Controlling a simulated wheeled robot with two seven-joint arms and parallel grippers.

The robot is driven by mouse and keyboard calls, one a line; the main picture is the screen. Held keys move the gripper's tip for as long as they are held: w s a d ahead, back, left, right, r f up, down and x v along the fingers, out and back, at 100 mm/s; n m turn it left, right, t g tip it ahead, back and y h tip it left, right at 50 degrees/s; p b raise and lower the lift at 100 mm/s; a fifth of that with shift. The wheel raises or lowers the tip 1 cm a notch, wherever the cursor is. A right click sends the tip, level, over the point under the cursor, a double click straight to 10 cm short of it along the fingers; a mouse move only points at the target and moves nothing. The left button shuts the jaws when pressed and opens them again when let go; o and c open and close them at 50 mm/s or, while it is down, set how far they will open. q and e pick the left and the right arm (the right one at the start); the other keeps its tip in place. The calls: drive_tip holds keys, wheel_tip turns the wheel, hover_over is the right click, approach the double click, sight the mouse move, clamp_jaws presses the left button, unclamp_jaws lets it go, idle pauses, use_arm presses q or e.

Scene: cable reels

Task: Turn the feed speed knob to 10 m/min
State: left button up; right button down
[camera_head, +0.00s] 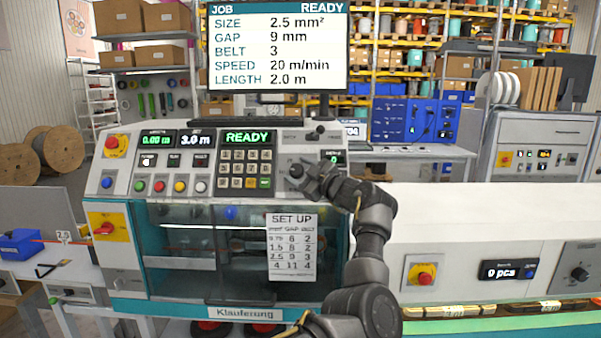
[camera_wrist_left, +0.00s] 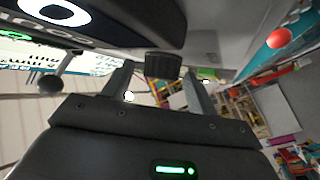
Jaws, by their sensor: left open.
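The control panel (camera_head: 205,170) of the cable machine faces me. A dark round knob (camera_head: 296,171) sits on its right part, beside a small green display (camera_head: 333,157) whose text is too small to read surely. My left gripper (camera_head: 311,176) is at this knob, partly covering the panel there. In the left wrist view the two fingers of my left gripper (camera_wrist_left: 160,88) stand apart, with a dark ribbed knob (camera_wrist_left: 163,66) in the gap near their tips. I cannot tell whether a finger touches it. The knob's pointer is hidden. My right gripper is out of view.
The job screen (camera_head: 278,48) above reads SPEED 20 m/min and READY. A keypad (camera_head: 245,169) and coloured buttons lie left of the knob. A black lever knob (camera_head: 319,132) is above.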

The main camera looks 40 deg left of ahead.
use_arm(q)
drive_tip(key=b+v, duration=0.5)
drive_tip(key=v, duration=0.5)
drive_tip(key=shift+d, duration=0.4)
